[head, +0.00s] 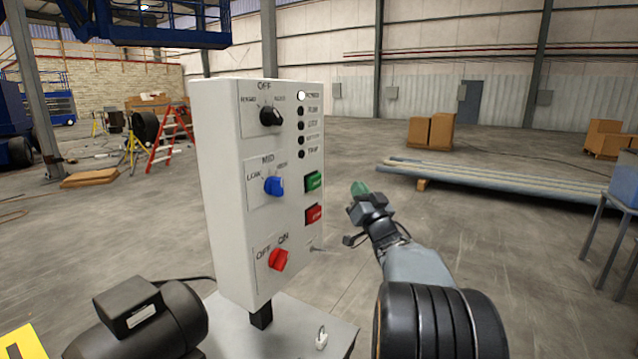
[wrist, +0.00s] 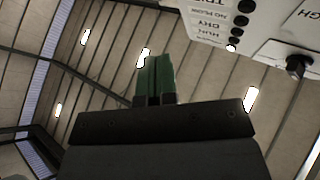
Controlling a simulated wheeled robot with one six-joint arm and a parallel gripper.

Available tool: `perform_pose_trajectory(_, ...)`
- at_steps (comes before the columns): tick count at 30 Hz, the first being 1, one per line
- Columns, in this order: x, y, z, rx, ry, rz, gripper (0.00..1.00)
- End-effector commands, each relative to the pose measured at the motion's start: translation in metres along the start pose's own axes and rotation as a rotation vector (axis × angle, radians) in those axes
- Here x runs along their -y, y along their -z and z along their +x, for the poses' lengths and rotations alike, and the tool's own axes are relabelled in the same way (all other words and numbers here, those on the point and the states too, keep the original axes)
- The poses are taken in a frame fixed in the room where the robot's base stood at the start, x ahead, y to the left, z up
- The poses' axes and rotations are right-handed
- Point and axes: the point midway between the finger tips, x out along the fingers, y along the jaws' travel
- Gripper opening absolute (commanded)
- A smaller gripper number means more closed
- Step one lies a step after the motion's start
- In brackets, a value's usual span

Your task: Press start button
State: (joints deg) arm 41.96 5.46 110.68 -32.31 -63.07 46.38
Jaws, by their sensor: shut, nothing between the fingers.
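The white control box (head: 225,200) stands on a post in the head view. Its green button (head: 314,181), the likely start button, is on the right side of the front face, above a red button (head: 313,214). My gripper (head: 359,189) is to the right of the green button, apart from the box, with green fingertips pressed together and nothing between them. In the wrist view my shut green fingers (wrist: 155,76) point up, and part of the box (wrist: 225,18) shows at the upper right. The green button is not seen there.
The box front also carries a black knob (head: 270,116), a blue knob (head: 274,186), a red knob (head: 278,260) and a column of lamps, the top one (head: 301,95) white. A dark motor (head: 140,320) sits lower left. Open floor lies behind my gripper.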

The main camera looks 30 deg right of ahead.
Motion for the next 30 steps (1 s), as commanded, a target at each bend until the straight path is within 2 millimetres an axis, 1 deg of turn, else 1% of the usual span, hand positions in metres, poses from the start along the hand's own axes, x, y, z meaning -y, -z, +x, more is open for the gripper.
perform_pose_trajectory(5,0.001,-0.002,0.003,0.0,-0.002,0.0,0.0)
perform_pose_trajectory(11,0.011,-0.012,0.017,0.001,-0.002,0.002,0.0)
perform_pose_trajectory(18,0.027,-0.026,0.039,0.001,-0.002,0.001,0.0)
perform_pose_trajectory(22,0.033,-0.035,0.047,0.0,-0.002,-0.001,0.0)
perform_pose_trajectory(30,0.041,-0.043,0.059,0.0,-0.004,-0.001,0.0)
